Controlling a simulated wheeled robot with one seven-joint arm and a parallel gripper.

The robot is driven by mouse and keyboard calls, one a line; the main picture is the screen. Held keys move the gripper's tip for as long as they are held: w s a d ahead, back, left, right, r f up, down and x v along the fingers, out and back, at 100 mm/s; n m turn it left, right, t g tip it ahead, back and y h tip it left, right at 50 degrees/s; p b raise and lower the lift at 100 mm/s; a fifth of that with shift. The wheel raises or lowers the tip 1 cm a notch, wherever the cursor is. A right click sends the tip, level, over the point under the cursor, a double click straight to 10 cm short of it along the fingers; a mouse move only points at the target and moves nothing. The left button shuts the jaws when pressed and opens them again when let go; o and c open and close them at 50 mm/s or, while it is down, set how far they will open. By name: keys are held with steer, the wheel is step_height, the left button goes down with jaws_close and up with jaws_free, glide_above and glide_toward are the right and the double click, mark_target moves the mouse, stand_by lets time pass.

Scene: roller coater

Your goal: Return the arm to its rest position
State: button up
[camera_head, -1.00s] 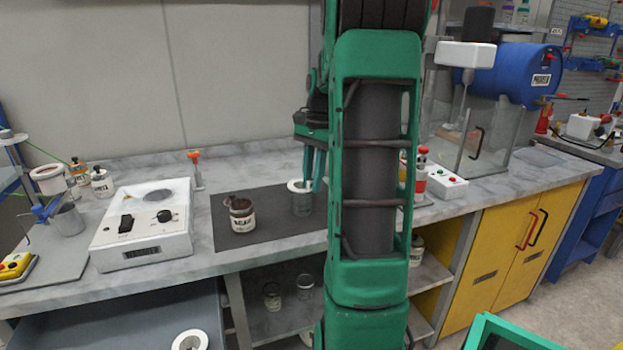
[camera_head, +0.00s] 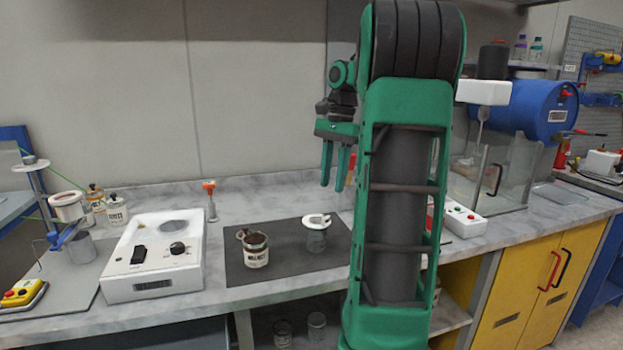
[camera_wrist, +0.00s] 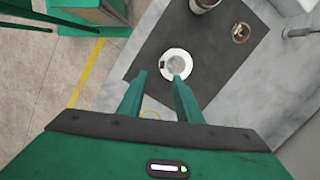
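My gripper (camera_head: 336,184) points downward above the bench, with its two green fingers apart and nothing between them. The fingers also show in the wrist view (camera_wrist: 158,82), with a gap between their tips. Below them stands a clear jar with a white ring-shaped top (camera_head: 316,221) on a dark mat (camera_head: 285,262); the jar's top also shows in the wrist view (camera_wrist: 176,64). My green arm stands raised in front of the bench and hides part of the bench behind it.
A brown-rimmed labelled can (camera_head: 255,250) stands on the mat left of the jar. A white scale (camera_head: 152,262) is further left. A glass-sided mixer enclosure (camera_head: 497,172) and blue drum (camera_head: 540,108) stand at right. Yellow cabinets (camera_head: 535,285) are below.

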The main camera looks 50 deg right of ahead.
steer(key=s+a+f+n, duration=0.2)
steer(key=a+f+n, duration=0.1)
steer(key=a, duration=0.4)
steer(key=s+a+f+n, duration=0.2)
steer(key=a+n, duration=0.1)
steer(key=a, duration=0.5)
steer(key=s+a+f+n, duration=0.3)
steer(key=s+f, duration=0.2)
steer(key=s, duration=0.1)
steer(key=s+a+f+n+h, duration=0.1)
steer(key=s+a+f+n, duration=0.2)
steer(key=s+f, duration=0.2)
steer(key=shift+s+a+f+n, duration=0.3)
steer(key=shift+s+a+f, duration=0.1)
steer(key=shift+s, duration=0.6)
steer(key=shift+w, duration=0.15)
steer(key=shift+w+f+h, duration=0.2)
steer(key=shift+w+h, duration=0.1)
steer(key=shift+w, duration=0.2)
